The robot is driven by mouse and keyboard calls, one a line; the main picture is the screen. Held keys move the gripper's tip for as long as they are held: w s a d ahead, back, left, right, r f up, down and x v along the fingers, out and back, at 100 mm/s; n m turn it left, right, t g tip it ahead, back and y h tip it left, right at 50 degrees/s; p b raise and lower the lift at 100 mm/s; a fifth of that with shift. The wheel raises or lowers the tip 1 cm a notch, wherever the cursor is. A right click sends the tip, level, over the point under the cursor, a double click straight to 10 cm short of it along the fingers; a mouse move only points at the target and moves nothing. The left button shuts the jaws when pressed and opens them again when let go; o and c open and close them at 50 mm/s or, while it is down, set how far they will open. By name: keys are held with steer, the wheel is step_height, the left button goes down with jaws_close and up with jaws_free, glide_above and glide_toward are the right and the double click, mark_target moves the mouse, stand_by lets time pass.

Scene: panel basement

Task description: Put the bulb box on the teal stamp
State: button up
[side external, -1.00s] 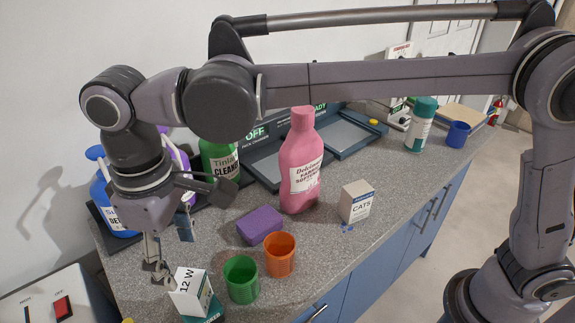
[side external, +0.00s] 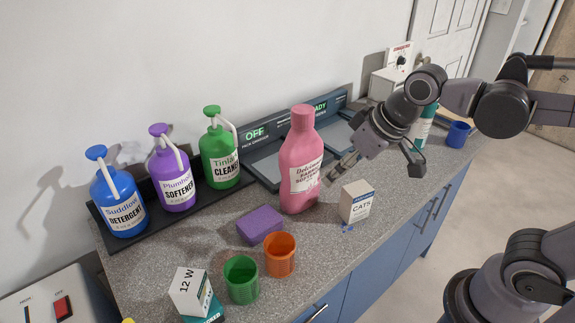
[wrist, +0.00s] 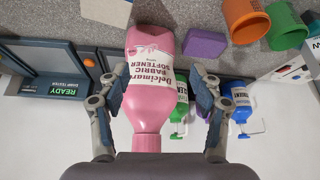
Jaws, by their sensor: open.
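My gripper (side external: 338,172) is open beside the pink softener bottle (side external: 300,160), far from the bulb box. In the wrist view the bottle (wrist: 150,75) appears between the fingers; contact cannot be told.
The CATS box (side external: 356,203) stands right of the bottle. A purple block (side external: 260,225), an orange cup (side external: 279,255) and a green cup (side external: 241,280) stand between bottle and bulb box. Pump bottles (side external: 172,182) line the back left. Bare counter (side external: 185,243) lies left of the block.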

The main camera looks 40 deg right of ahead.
steer(key=s+d+f+m+t+h, duration=0.1)
steer(key=s+d+f, duration=0.2)
steer(key=d, duration=0.3)
steer(key=shift+s+f+m+t, duration=0.25)
steer(key=shift+f+m+t, duration=0.05)
steer(key=shift+f+m, duration=0.1)
